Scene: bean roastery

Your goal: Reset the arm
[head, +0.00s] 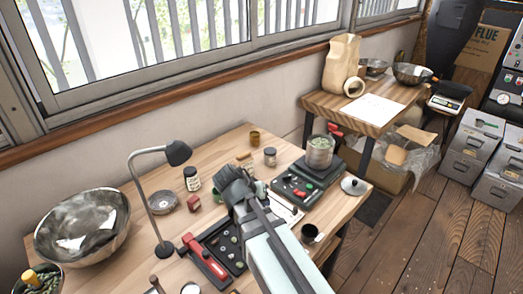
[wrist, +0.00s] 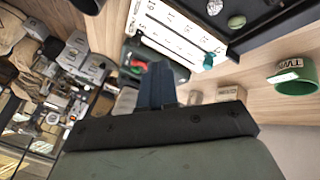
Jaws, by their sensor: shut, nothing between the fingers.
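My arm reaches from the bottom of the head view up over the wooden workbench (head: 148,275). My gripper (head: 228,178) is above the bench, between the black tray with a red bar and the scale. In the wrist view my gripper (wrist: 163,82) shows its dark fingers together, with nothing between them. The arm hides part of the bench and of a white sheet behind it.
A large metal bowl (head: 85,228) sits left. A green ring (wrist: 294,78) shows in the wrist view.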

